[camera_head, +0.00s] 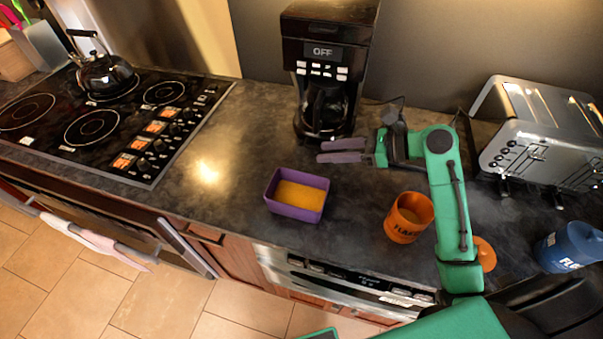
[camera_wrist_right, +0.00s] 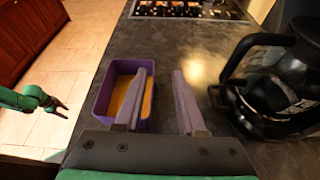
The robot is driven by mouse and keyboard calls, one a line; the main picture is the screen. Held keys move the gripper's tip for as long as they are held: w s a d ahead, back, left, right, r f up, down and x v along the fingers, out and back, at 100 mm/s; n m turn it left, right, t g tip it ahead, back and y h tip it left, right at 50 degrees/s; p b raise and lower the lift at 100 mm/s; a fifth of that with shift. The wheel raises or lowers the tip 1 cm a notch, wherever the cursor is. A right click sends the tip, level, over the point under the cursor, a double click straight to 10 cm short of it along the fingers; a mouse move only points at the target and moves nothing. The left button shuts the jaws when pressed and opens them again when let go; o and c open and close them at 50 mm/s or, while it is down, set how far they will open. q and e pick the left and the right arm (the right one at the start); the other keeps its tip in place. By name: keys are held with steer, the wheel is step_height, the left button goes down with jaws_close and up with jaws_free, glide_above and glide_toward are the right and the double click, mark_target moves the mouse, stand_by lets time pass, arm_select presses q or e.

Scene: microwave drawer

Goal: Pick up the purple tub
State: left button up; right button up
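The purple tub (camera_head: 298,212) is an open rectangular container with an orange-yellow inside, upright on the dark counter near its front edge. It also shows in the right wrist view (camera_wrist_right: 102,98), left of the fingers and partly hidden by one. My right gripper (camera_head: 320,151) is open and empty, above the counter behind and to the right of the tub, in front of the coffee maker. Its two fingers (camera_wrist_right: 160,78) stand apart in the wrist view. My left gripper (camera_wrist_right: 65,110) shows small at the left of the wrist view, away from the tub; its fingers look spread and empty.
The coffee maker (camera_head: 328,75) with its glass carafe stands close behind the right gripper. An orange canister (camera_head: 408,222) is right of the tub, under my right arm. A toaster (camera_head: 540,130) and blue canister (camera_head: 567,248) stand farther right. The counter left of the tub is clear up to the stove (camera_head: 95,125).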

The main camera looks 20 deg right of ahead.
glide_toward(301, 176)
steer(key=shift+w+a+f+p, duration=0.15)
steer(key=shift+a+f, duration=0.2)
steer(key=shift+a, duration=0.25)
steer(key=shift+w+a+f+p, duration=0.15)
steer(key=shift+a+f, duration=0.15)
steer(key=shift+a, duration=0.3)
steer(key=x, duration=0.2)
steer(key=p+x, duration=0.1)
steer(key=x, duration=0.4)
steer(key=shift+w+d+f, duration=0.15)
steer(key=shift+w, duration=0.3)
steer(key=shift+a+f, duration=0.1)
steer(key=shift+a, duration=0.1)
steer(key=shift+d, duration=0.1)
steer(key=shift+c, duration=0.6)
arm_select(q)
steer(key=shift+s+a+r, duration=0.15)
steer(key=shift+s+r, duration=0.65)
steer(key=shift+r, duration=0.15)
arm_select(e)
jaws_close()
